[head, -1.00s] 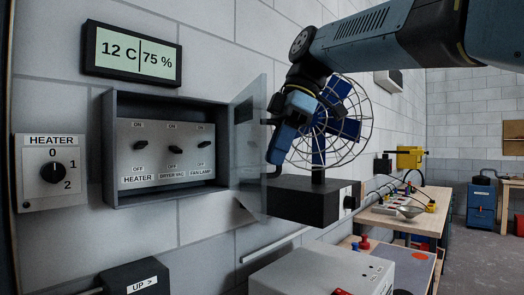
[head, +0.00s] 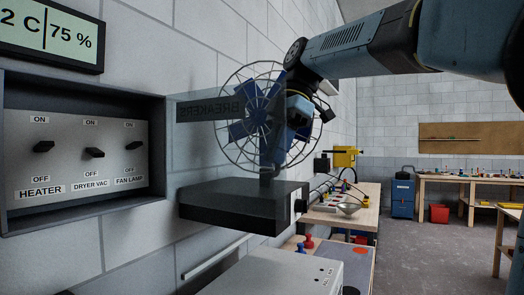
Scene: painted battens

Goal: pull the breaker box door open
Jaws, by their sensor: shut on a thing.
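The breaker box (head: 82,90) is on the wall at the left, with its inside showing. Its see-through door (head: 195,155) stands wide open to the right of the box, with the BREAKERS label (head: 212,108) reading backwards. My gripper (head: 283,140) is at the door's far edge, seen partly through the panel and dark against the fan. It is shut on the door's handle; the fingertips and handle are hard to make out. Inside the box are three black switches (head: 95,152), labelled HEATER, DRYER VAC and FAN LAMP.
A caged blue fan (head: 250,112) and a black box (head: 245,207) show behind and below the door. A grey case (head: 285,275) stands at the bottom. Workbenches (head: 350,215) line the wall farther back. Open floor (head: 430,255) lies to the right.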

